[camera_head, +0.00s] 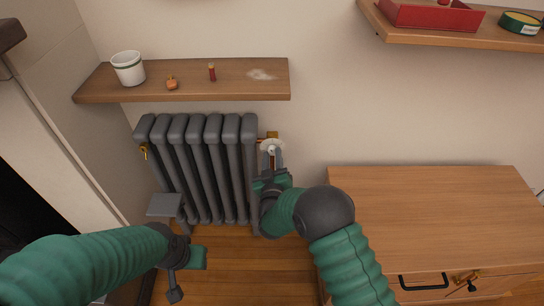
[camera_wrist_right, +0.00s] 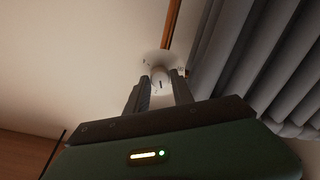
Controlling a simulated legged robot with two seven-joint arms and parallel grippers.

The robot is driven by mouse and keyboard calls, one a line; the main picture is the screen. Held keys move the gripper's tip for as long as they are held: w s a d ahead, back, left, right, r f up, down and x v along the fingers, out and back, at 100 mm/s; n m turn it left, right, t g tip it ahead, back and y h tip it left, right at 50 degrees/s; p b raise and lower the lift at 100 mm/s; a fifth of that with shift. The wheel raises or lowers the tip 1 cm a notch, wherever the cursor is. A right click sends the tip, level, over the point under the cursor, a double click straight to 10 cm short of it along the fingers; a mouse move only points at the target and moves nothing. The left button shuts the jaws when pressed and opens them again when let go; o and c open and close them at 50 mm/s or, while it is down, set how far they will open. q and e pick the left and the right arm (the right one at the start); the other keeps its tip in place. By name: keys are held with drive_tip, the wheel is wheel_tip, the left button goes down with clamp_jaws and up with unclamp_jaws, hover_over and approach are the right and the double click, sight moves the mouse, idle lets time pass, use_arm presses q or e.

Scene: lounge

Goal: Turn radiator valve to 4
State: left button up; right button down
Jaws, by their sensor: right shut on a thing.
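The radiator valve (camera_head: 272,146) is a white round knob at the right end of the dark grey radiator (camera_head: 200,165), by a brass-coloured fitting. My right gripper (camera_head: 270,160) reaches up to the knob from below and is shut on it. In the right wrist view the white valve (camera_wrist_right: 159,72) sits between the two fingers of my right gripper (camera_wrist_right: 161,84). The numbers on the knob are too small to read. My left gripper (camera_head: 187,258) hangs low in front of the radiator, away from the valve; its finger opening is not clear.
A wooden shelf (camera_head: 220,88) above the radiator holds a white pot (camera_head: 128,68) and small items. A wooden cabinet (camera_head: 435,205) stands to the right of my right arm.

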drive_tip(key=m, duration=0.7)
drive_tip(key=m+b, duration=0.1)
drive_tip(key=m, duration=0.6)
drive_tip(key=f+m, duration=0.1)
drive_tip(key=m, duration=0.6)
drive_tip(key=shift+s+a+m+b, duration=0.15)
drive_tip(key=shift+m+b, duration=0.25)
drive_tip(key=m+b, duration=0.1)
drive_tip(key=m, duration=0.5)
drive_tip(key=shift+r, duration=0.15)
drive_tip(key=shift+m, duration=0.3)
drive_tip(key=c, duration=1.2)
unclamp_jaws()
drive_tip(key=shift+o, duration=0.5)
drive_tip(key=shift+r, duration=0.15)
